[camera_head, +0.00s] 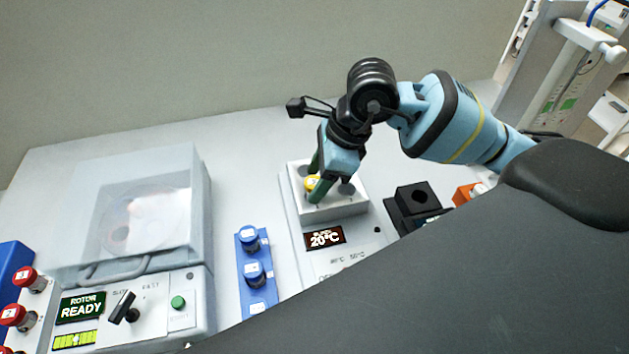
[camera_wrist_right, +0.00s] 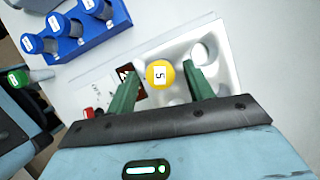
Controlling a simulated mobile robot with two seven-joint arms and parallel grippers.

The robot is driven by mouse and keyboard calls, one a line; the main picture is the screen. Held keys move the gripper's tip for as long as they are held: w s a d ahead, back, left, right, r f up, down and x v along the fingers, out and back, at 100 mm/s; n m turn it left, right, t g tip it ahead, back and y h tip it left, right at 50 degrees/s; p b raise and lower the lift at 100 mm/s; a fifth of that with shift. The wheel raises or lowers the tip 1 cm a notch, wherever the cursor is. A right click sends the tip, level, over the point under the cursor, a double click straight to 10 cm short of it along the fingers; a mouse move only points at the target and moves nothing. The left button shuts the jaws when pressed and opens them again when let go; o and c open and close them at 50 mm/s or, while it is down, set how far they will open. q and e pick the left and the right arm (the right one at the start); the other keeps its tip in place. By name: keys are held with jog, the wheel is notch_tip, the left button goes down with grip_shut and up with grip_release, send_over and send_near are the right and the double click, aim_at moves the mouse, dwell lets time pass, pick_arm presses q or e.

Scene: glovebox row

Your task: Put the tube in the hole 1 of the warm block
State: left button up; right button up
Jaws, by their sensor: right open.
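The white warm block (camera_head: 330,205) has a display reading 20°C. A tube with a yellow cap marked 5 (camera_wrist_right: 159,74) stands upright in one of its holes; the yellow cap also shows in the head view (camera_head: 311,183). My right gripper (camera_head: 320,182) is over the block, with its green fingers open on either side of the yellow cap. In the wrist view the open fingers (camera_wrist_right: 165,88) have a gap to the cap. An empty hole (camera_wrist_right: 200,53) shows beside it.
A blue rack (camera_head: 256,275) with blue-capped tubes stands left of the block. The centrifuge (camera_head: 140,215) with a clear lid is further left, with red-capped tubes (camera_head: 25,278) beyond. A black block (camera_head: 415,203) stands right. My dark arm link covers the lower right.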

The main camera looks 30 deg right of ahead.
jog(key=v, duration=1)
jog(key=shift+r, duration=0.15)
